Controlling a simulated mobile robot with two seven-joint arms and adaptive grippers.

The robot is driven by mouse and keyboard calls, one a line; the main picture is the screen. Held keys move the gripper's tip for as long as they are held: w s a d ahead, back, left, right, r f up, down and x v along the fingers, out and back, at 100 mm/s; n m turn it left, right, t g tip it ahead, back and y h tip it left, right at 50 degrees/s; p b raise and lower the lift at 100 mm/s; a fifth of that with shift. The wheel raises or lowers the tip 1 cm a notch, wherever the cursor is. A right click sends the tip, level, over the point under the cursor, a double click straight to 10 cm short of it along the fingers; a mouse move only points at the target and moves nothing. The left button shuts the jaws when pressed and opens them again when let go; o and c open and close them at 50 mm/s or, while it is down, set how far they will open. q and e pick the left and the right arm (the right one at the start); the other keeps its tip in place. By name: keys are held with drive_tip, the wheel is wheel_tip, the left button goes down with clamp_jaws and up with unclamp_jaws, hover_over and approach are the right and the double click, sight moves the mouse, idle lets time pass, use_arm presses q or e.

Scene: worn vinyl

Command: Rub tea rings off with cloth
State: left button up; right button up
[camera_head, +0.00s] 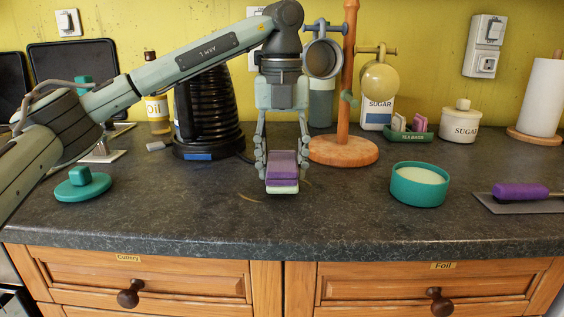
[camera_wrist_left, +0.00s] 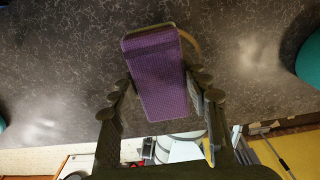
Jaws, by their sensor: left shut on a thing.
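My left gripper (camera_head: 283,171) reaches down over the middle of the dark counter. It is shut on a folded purple cloth (camera_head: 282,186) with a pale green lower edge. The cloth is low at the counter; I cannot tell whether it touches. In the left wrist view the purple cloth (camera_wrist_left: 160,80) sits between the two fingers (camera_wrist_left: 163,95). Faint brown tea ring marks show beside it: an arc at the left (camera_head: 248,197) and one at the right (camera_head: 307,180). An arc also shows in the left wrist view (camera_wrist_left: 191,42). The cloth hides part of the marks.
A teal tub (camera_head: 418,188) and a purple-handled scraper (camera_head: 520,192) stand to the right. A teal lid (camera_head: 82,187) lies left. Behind are a black ribbed appliance (camera_head: 208,125) and a wooden mug stand (camera_head: 343,155). The counter's front middle is clear.

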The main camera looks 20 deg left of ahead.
sight(238, 188)
use_arm(q)
drive_tip(key=shift+a, duration=0.1)
drive_tip(key=shift+a, duration=0.25)
drive_tip(key=shift+s+a, duration=0.3)
drive_tip(key=shift+a, duration=0.55)
drive_tip(key=shift+s+a+b, duration=0.15)
drive_tip(key=shift+s+a, duration=0.15)
drive_tip(key=shift+a, duration=0.65)
drive_tip(key=shift+s+a+b, duration=0.2)
drive_tip(key=shift+s+a, duration=0.05)
drive_tip(key=shift+a, duration=0.65)
drive_tip(key=shift+s+a+b, duration=0.15)
drive_tip(key=shift+s+a, duration=0.15)
drive_tip(key=shift+a, duration=0.65)
drive_tip(key=shift+f+b, duration=0.55)
drive_tip(key=shift+f, duration=0.35)
drive_tip(key=shift+d, duration=0.1)
